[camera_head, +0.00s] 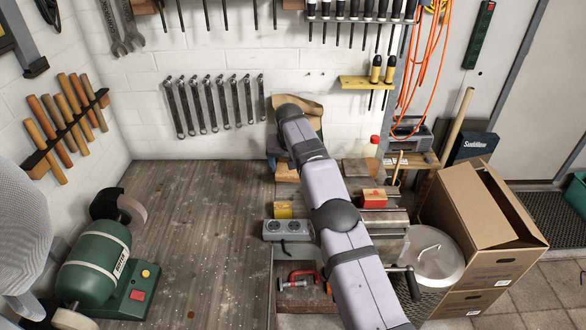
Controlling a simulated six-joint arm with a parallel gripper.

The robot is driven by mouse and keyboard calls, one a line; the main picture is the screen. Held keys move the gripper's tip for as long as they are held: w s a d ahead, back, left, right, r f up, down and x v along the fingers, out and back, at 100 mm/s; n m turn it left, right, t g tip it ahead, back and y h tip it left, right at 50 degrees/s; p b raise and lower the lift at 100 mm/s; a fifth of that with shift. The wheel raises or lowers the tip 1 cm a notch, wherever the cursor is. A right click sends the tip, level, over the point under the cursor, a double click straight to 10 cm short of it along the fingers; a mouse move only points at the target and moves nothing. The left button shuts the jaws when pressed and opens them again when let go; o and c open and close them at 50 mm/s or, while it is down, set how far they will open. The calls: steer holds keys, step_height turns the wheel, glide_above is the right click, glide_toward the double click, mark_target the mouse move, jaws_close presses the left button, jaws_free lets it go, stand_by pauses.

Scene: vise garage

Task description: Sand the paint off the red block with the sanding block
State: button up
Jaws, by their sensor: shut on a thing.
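The red block (374,199) sits at the grey metal vise (388,218), just right of my arm. Its front is red, and a small paler patch shows on its top; at this size I cannot tell whether that is bare wood. My arm reaches up from the bottom and bends at the wall end of the bench. My gripper is hidden behind the arm, so I cannot see its fingers or what they hold. I cannot make out the sanding block with certainty. A small yellow block (283,211) stands left of my arm.
A grey socket box (288,230) and a red clamp (301,277) lie left of my arm. A green bench grinder (97,266) stands at the left. A cardboard box (478,220) and a lidded pot (434,255) are at the right. The left bench top (190,220) is mostly clear.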

steer(key=o, duration=0.4)
steer(key=c, duration=0.3)
steer(key=shift+d+r, duration=0.2)
steer(key=shift+r, duration=0.1)
steer(key=s+d+r+m+g+h+p, duration=0.1)
steer(key=s+d+r+m+p, duration=0.2)
steer(key=r, duration=0.4)
steer(key=s+d+r+m+h+p, duration=0.1)
steer(key=s+d+r+m, duration=0.1)
steer(key=s+d+r, duration=0.4)
steer(key=s+d+r+m+p, duration=0.1)
steer(key=s+d+r+m, duration=0.1)
steer(key=s, duration=0.4)
steer(key=s+d+r+m+h+p, duration=0.1)
steer(key=s+d+r+m+p, duration=0.1)
steer(key=s+d+r, duration=0.3)
steer(key=shift+s+r+g, duration=0.25)
steer(key=shift+s+g, duration=0.15)
steer(key=shift+s, duration=0.15)
